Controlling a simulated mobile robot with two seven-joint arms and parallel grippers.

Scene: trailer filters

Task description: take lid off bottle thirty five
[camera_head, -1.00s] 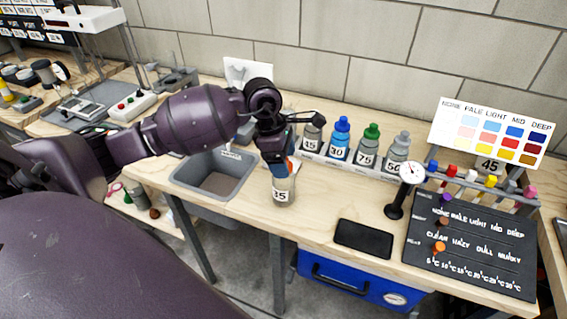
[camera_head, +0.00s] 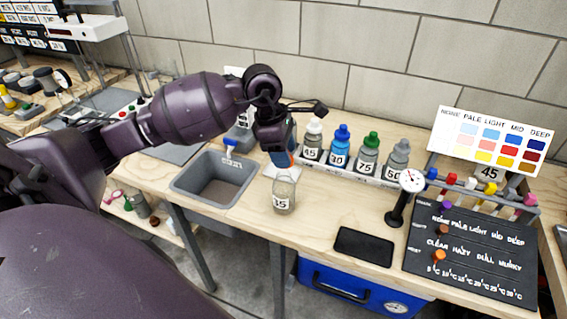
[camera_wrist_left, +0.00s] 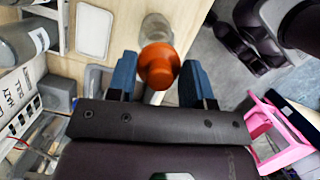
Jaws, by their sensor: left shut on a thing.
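Bottle thirty five (camera_head: 284,194) is clear with a white label and stands upright near the front edge of the bench, its top uncovered. My left gripper (camera_head: 280,158) is just above it, pointing down. It is shut on the orange lid (camera_wrist_left: 158,66), which sits between the blue fingers in the left wrist view. The lid is mostly hidden by the fingers in the head view. The clear bottle also shows beyond the lid in the left wrist view (camera_wrist_left: 156,28). My right gripper is not in view.
A rack with several numbered bottles (camera_head: 340,148) stands behind. A grey basin (camera_head: 178,186) is to the left. A black pad (camera_head: 363,246), a dial gauge (camera_head: 411,181) and a black chart board (camera_head: 470,250) are to the right. Bare bench surrounds the bottle.

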